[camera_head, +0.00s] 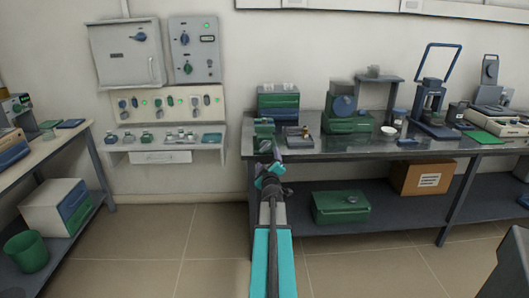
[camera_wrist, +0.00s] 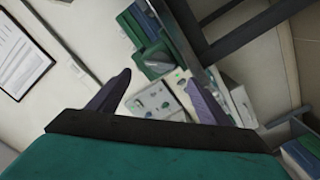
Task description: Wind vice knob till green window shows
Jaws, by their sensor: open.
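I cannot pick out the vice, its knob or the green window for certain. A small green device (camera_head: 264,126) at the bench's left end may be the vice. Beside it is a small grey fixture with a brass-coloured part (camera_head: 304,134). My gripper (camera_head: 269,172) is in front of the bench's left end, apart from both in the picture. In the wrist view my gripper (camera_wrist: 157,92) has its two dark fingers spread wide, with nothing held between them. A pale panel with small green and dark spots (camera_wrist: 158,100) shows beyond the fingers.
The dark bench (camera_head: 400,148) also carries a green machine with a round blue part (camera_head: 345,110), a white bowl (camera_head: 388,130) and a press (camera_head: 430,100). A green case (camera_head: 341,207) and a cardboard box (camera_head: 422,178) sit on the lower shelf.

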